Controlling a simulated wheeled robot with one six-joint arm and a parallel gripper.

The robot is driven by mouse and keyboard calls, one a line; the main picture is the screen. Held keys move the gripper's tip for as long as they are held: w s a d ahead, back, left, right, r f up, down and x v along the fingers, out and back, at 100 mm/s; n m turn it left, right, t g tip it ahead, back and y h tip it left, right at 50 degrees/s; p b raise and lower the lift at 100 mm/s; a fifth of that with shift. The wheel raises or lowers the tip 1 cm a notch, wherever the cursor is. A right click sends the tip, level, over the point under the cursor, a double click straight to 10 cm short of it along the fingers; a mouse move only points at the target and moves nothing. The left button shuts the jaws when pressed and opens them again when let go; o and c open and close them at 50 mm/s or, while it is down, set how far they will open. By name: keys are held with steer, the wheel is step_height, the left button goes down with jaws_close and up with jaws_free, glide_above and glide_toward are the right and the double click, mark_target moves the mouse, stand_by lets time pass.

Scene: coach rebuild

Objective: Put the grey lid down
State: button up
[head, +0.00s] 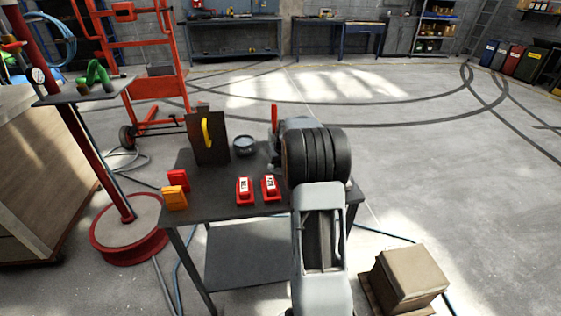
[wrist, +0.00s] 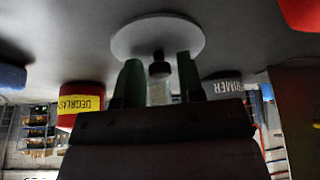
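The grey lid (wrist: 157,35) shows in the wrist view as a pale round disc with a dark knob (wrist: 159,70) on the side facing me. My gripper (wrist: 160,72) has one finger on each side of the knob. A narrow gap seems to show at the right finger, so I cannot tell whether the fingers press on it. The disc lies against the dark surface; whether it touches it is unclear. In the head view my arm hides both gripper and lid. A small grey pot (head: 245,147) stands on the dark table (head: 215,208).
The wrist view, upside down, shows a red can with a yellow label (wrist: 80,104) and a grey PRIMER can (wrist: 224,86) near the lid. Red labelled blocks (head: 244,191) and a dark block with a yellow handle (head: 203,142) stand on the table. A box (head: 409,274) sits on the floor.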

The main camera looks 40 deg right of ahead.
steer(key=shift+o, duration=0.9)
steer(key=shift+r, duration=0.25)
steer(key=p+v, duration=0.1)
steer(key=v, duration=1)
steer(key=s+a+r+n, duration=0.1)
steer(key=s+a, duration=0.3)
steer(key=a, duration=0.4)
steer(key=s+a, duration=0.3)
steer(key=a, duration=0.4)
steer(key=s+a+f+n, duration=0.1)
steer(key=s+a+f, duration=0.1)
steer(key=s+a, duration=0.3)
steer(key=s+a+f+g+y, duration=0.1)
steer(key=s+a+f, duration=0.2)
steer(key=s+a, duration=0.2)
steer(key=s, duration=0.3)
steer(key=shift+s+n+g, duration=0.15)
steer(key=shift+n+g, duration=0.15)
steer(key=shift+n, duration=0.1)
steer(key=shift+a+r, duration=0.15)
